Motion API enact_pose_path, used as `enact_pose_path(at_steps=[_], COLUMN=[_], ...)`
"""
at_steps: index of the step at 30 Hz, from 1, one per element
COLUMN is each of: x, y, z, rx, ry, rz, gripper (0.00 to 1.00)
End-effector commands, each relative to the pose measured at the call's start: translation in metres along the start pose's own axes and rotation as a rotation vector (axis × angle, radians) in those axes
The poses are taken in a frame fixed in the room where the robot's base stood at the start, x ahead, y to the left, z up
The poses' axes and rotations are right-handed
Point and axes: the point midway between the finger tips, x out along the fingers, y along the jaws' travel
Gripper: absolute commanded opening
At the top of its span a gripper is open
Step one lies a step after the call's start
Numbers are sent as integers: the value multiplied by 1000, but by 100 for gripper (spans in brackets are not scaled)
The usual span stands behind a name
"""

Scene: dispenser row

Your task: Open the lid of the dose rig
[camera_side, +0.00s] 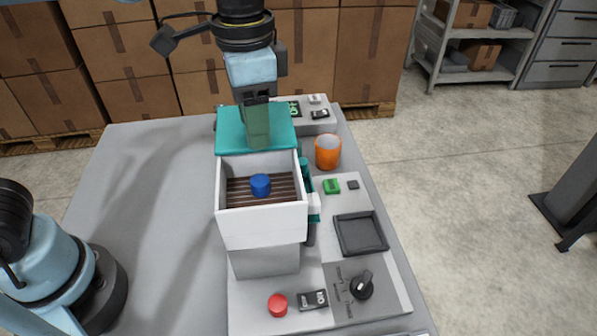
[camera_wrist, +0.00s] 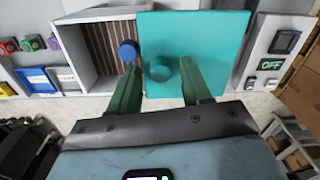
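The dose rig is a white box (camera_side: 262,226) with a brown ribbed floor, and a blue cylinder (camera_side: 260,185) stands inside it. Its flat teal lid (camera_side: 226,118) lies at the far end, leaving the front compartment uncovered. In the wrist view the lid (camera_wrist: 215,35) is right of the open compartment and carries a round teal knob (camera_wrist: 160,69). My gripper (camera_side: 257,143) is over the lid, pointing down. In the wrist view its two green fingers (camera_wrist: 161,66) stand apart, one on each side of the knob. Whether they touch the knob is unclear.
An orange cup (camera_side: 328,152) stands right of the box. A dark tray (camera_side: 361,234), a black dial (camera_side: 361,285) and a red button (camera_side: 277,305) are on the panel nearer the camera. An OFF display (camera_wrist: 270,65) is beyond the lid. The left of the table (camera_side: 150,190) is clear.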

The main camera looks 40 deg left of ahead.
Motion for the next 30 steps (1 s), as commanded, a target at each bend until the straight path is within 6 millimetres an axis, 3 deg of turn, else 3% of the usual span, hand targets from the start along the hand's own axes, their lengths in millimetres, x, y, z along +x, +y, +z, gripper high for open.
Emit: enact_pose_path(at_steps=[9, 14, 30], x=[-1, -12, -97], y=[0, 0, 0], z=[0, 0, 0], rx=[0, 0, 0], ry=[-2, -2, -1], rz=[0, 0, 0], gripper=[51, 51, 51])
